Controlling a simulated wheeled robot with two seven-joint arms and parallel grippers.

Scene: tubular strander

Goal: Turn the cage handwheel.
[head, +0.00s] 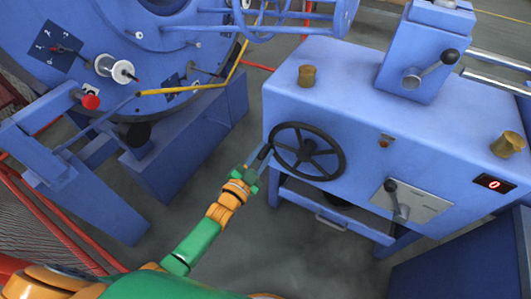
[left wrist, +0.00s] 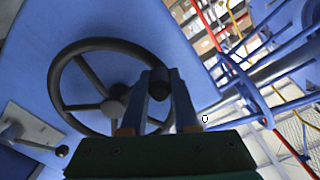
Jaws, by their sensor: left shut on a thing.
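The cage handwheel (head: 308,151) is a black spoked wheel on the front of a blue machine cabinet, near its left corner. It also shows in the left wrist view (left wrist: 117,101), with its hub and several spokes. My left gripper (head: 263,157) is at the wheel's left side in the head view. In the left wrist view its two fingers (left wrist: 162,88) are shut on the black handle (left wrist: 159,80) at the wheel's rim. My right gripper is not in view.
Red rails (head: 60,225) run along the floor.

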